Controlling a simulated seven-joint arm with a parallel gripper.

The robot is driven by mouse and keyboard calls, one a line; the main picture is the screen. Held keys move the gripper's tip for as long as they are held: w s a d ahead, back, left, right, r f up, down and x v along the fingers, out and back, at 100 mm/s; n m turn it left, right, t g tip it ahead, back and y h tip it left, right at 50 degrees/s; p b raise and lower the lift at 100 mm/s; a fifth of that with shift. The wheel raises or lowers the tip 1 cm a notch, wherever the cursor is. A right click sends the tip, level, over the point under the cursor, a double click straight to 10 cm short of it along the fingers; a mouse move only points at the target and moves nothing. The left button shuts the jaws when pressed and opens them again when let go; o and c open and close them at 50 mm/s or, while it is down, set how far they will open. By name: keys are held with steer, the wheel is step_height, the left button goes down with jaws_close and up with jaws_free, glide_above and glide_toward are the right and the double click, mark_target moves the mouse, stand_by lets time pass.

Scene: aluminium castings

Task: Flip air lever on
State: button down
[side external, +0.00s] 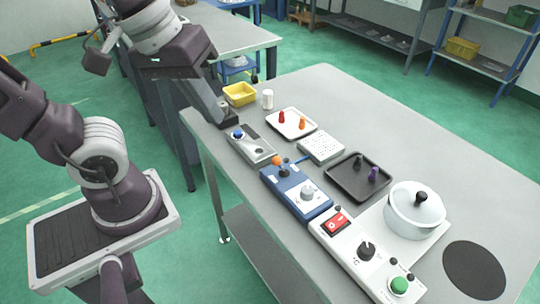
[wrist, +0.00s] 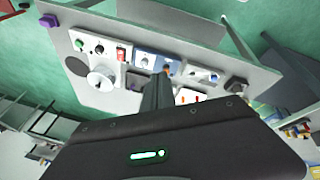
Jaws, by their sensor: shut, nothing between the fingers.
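I cannot read which lever is the air one. My gripper (side external: 227,119) is shut and empty, pointing down just behind the blue-knobbed lever in the side view; contact cannot be told. In the wrist view, my shut fingers (wrist: 158,84) partly cover the blue box (wrist: 152,60), and the orange knob (wrist: 168,70) shows beside them.
A white panel with a red switch (side external: 336,222), black dial and green button (side external: 399,286) stands nearer the camera. A white pot (side external: 415,211), dark tray (side external: 347,189), white tray (side external: 291,135), yellow bin (side external: 239,101) and white cup (side external: 267,99) stand around.

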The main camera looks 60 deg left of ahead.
mark_target(280, 166)
steer(key=w+a+f+n+g+y, duration=0.1)
steer(key=w+f+n, duration=0.4)
steer(key=n, duration=0.7)
steer(key=w+a+f+n+g+y, duration=0.2)
steer(key=w+f+n+g, duration=0.2)
steer(key=n, duration=0.8)
steer(key=shift+w+a+f, duration=0.35)
steer(key=shift+w+f, duration=0.5)
steer(key=shift+w, duration=0.05)
steer(key=x, duration=1)
steer(key=shift+s+f, duration=0.15)
steer(key=shift+s, duration=0.15)
steer(key=w+d, duration=0.1)
steer(key=w+d+r, duration=0.1)
steer(key=w, duration=0.1)
steer(key=shift+w+d, duration=0.15)
steer(key=shift+w, duration=0.15)
steer(key=shift+w+g, duration=0.1)
steer(key=shift+g, duration=0.2)
